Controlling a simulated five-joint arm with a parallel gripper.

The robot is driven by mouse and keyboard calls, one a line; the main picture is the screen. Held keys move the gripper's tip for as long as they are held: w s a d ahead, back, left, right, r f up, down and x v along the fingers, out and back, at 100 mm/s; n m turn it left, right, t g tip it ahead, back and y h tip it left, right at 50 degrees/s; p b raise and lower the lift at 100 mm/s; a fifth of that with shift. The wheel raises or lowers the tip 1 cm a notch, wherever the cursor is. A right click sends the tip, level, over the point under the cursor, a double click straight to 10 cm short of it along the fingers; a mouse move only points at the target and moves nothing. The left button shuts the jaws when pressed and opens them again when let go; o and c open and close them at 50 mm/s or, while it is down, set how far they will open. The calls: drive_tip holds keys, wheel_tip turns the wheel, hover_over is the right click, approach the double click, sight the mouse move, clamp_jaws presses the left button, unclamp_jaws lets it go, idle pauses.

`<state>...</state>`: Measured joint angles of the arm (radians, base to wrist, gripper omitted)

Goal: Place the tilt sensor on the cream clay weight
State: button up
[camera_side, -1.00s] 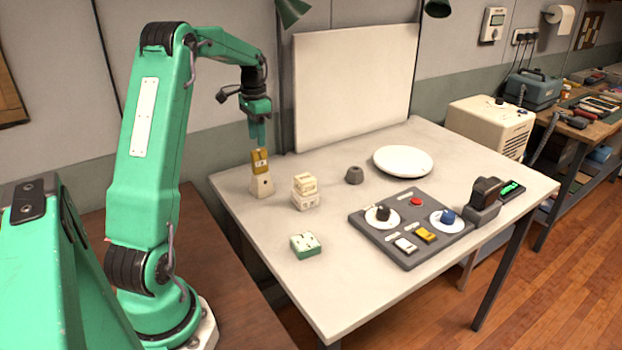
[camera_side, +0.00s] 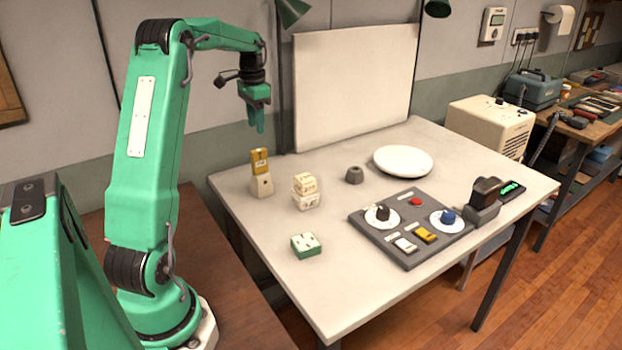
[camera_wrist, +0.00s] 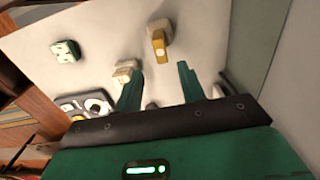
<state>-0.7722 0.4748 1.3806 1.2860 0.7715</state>
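The mustard-yellow piece, which looks like the tilt sensor (camera_side: 260,160), stands upright on the cream clay weight (camera_side: 262,185), near the table's left corner in the side view. In the wrist view the sensor (camera_wrist: 159,47) and the cream weight (camera_wrist: 160,24) show at the upper middle, beyond the fingertips. My gripper (camera_side: 258,128) is above the sensor, clear of it. In the wrist view my gripper (camera_wrist: 160,76) has its fingers spread with nothing between them.
Stacked cream blocks (camera_side: 305,191) stand right of the weight. A green block (camera_side: 305,246), a grey weight (camera_side: 354,175), a white plate (camera_side: 403,160) and a dark control panel (camera_side: 408,258) are also on the table. A white board (camera_side: 355,85) stands behind.

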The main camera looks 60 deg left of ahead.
drive_tip(key=s+d+r+t+y, duration=0.1)
drive_tip(key=d+r, duration=0.3)
drive_tip(key=d, duration=0.7)
drive_tip(key=s+d+r+t, duration=0.1)
drive_tip(key=d+r, duration=0.3)
drive_tip(key=d, duration=0.6)
drive_tip(key=s+d+f+t+h, duration=0.1)
drive_tip(key=s+d+f+t, duration=0.2)
drive_tip(key=s+d, duration=0.9)
drive_tip(key=d+f, duration=0.1)
drive_tip(key=d, duration=0.2)
drive_tip(key=shift+s+t, duration=0.3)
drive_tip(key=shift+f, duration=0.1)
